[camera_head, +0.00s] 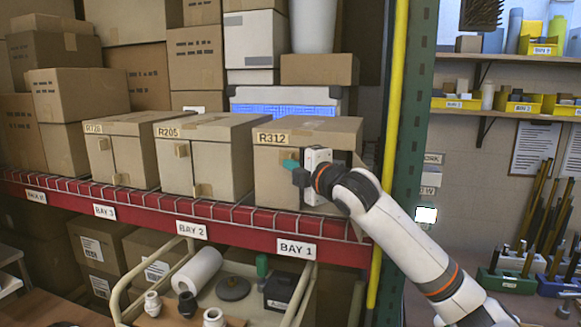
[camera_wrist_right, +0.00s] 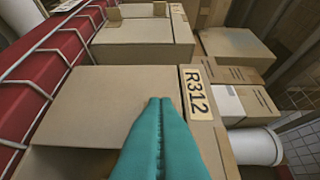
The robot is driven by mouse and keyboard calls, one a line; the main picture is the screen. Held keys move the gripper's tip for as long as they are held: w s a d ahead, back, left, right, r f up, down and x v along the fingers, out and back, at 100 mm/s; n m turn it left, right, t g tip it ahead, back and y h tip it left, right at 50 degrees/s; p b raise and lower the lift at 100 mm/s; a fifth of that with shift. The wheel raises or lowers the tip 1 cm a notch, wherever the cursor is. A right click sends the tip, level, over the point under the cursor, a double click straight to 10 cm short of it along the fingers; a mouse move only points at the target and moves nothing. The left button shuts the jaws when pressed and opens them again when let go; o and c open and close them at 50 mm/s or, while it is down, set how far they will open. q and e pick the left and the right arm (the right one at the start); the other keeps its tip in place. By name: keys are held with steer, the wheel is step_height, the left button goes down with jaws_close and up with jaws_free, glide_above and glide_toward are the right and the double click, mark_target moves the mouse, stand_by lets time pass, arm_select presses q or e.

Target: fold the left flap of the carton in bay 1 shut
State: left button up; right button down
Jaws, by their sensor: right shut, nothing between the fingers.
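The carton in bay 1 (camera_head: 318,133), labelled R312, stands on the shelf at the right end of the row. Its left flap (camera_head: 271,188) looks nearly flush with the front face; whether it is fully shut I cannot tell. In the right wrist view the flap (camera_wrist_right: 90,105) is a flat panel beside the R312 label (camera_wrist_right: 197,92). My right gripper (camera_head: 289,164) is at the carton's front, its teal fingers (camera_wrist_right: 160,102) together and empty, over or against the left flap. Contact is unclear. The right part of the front is largely hidden by my wrist, with a dark gap beside it. My left gripper is not in view.
Cartons R205 (camera_head: 222,150) and R728 (camera_head: 118,149) stand to the left. A red shelf beam (camera_head: 140,216) with a wire edge runs below. A yellow pole (camera_head: 393,110) and green post (camera_head: 412,120) stand to the right. A cart (camera_head: 135,303) stands below.

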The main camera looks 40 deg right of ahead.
steer(key=shift+d+r, duration=0.2)
steer(key=shift+d, duration=0.05)
steer(key=s+a+b, duration=0.2)
steer(key=s+b, duration=0.5)
steer(key=s, duration=0.5)
steer(key=shift+f, duration=0.2)
steer(key=shift+a, duration=0.15)
